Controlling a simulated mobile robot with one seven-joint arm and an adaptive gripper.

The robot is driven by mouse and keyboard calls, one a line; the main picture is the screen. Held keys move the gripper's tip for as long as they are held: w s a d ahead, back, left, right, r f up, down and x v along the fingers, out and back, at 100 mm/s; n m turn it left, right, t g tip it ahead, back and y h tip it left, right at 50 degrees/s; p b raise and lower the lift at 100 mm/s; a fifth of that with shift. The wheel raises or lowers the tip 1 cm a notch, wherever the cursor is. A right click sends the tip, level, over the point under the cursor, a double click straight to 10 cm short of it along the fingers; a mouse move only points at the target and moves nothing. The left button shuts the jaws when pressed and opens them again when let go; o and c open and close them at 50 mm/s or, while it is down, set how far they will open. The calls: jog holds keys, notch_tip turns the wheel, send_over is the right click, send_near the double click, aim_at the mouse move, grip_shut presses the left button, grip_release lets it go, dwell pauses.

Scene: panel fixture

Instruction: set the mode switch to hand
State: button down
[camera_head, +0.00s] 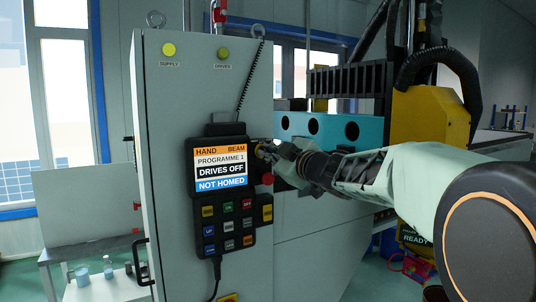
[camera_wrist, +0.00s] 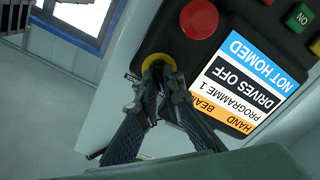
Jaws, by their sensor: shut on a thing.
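The mode switch, a knob with a yellow ring, sits on the right edge of the pendant; the ring (camera_wrist: 158,57) shows in the wrist view. My gripper (camera_wrist: 161,76) is shut on the knob, and its fingers hide most of it, so I cannot tell which way it points. In the head view my gripper (camera_head: 272,150) reaches in from the right. The pendant screen (camera_head: 221,168) reads HAND, BEAM, PROGRAMME 1, DRIVES OFF and NOT HOMED. It appears upside down in the wrist view (camera_wrist: 248,82).
A red mushroom button (camera_head: 267,179) is just below the switch, close to my fingers; it also shows in the wrist view (camera_wrist: 199,19). Several coloured keys (camera_head: 228,224) lie below the screen. The pendant hangs on a grey cabinet (camera_head: 172,110) with SUPPLY and DRIVES lamps.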

dwell(0.3)
jog(key=c, duration=2.1)
grip_release()
jog(key=v, duration=0.7)
jog(key=shift+s+d, duration=0.15)
jog(key=shift+s, duration=0.05)
